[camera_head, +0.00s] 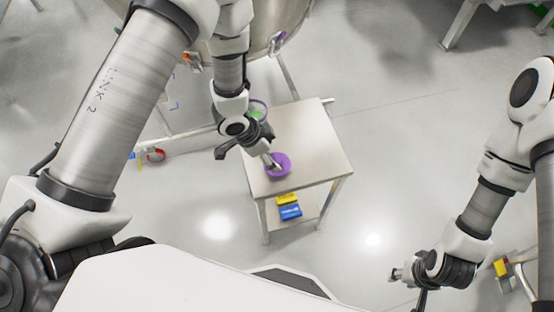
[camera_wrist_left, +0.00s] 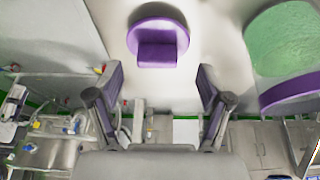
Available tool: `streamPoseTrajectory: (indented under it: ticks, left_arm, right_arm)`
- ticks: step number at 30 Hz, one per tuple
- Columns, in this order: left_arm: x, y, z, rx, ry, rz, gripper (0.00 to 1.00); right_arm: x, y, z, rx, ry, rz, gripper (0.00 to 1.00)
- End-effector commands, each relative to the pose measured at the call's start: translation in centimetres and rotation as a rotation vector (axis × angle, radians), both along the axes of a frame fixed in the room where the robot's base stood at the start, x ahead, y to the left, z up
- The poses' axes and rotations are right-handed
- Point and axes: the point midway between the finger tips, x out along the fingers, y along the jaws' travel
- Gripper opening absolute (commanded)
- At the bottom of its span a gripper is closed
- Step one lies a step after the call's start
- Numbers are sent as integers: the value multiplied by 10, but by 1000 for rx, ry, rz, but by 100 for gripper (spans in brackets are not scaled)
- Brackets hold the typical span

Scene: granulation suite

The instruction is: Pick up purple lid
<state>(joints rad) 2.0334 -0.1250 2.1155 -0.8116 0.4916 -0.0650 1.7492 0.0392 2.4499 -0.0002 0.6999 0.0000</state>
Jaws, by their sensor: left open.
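The purple lid (camera_head: 283,167) lies on the small table near its left front part. In the left wrist view the lid (camera_wrist_left: 173,28) is a round purple disc with a raised block-shaped grip. My left gripper (camera_head: 270,160) is just above the lid, partly covering it in the head view. In the left wrist view its two fingers (camera_wrist_left: 160,78) are spread, with nothing between them, and the lid shows beyond the fingertips. My right gripper (camera_head: 398,274) is at the lower right over the floor, far from the table; its jaws are too small to judge.
The small table (camera_head: 315,140) has a mostly bare top. Yellow and blue boxes (camera_head: 289,211) sit on the lower shelf. A large steel vessel (camera_head: 285,20) stands behind.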

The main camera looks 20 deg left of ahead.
Motion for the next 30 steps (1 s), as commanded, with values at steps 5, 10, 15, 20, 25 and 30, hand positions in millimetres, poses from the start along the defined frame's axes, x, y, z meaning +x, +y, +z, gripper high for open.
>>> streamPoseTrajectory:
  ticks: [5,10,15,20,25,30]
  left_arm:
    - [7,-14,-28,1,2,1,79]
    - [9,-16,-34,0,2,3,79]
    - [9,-16,-34,0,2,4,54]
    - [9,-16,-33,0,2,4,23]
    - [9,-16,-34,0,2,4,23]
    - [9,-16,-31,0,2,3,23]
  right_arm:
    - [0,0,2,0,-1,-1,40]
    - [0,0,2,0,-1,-1,40]
    - [0,0,2,0,-1,-1,40]
    - [0,0,2,0,-1,-1,40]
    - [0,0,2,0,-1,-1,40]
    - [0,0,2,0,-1,-1,40]
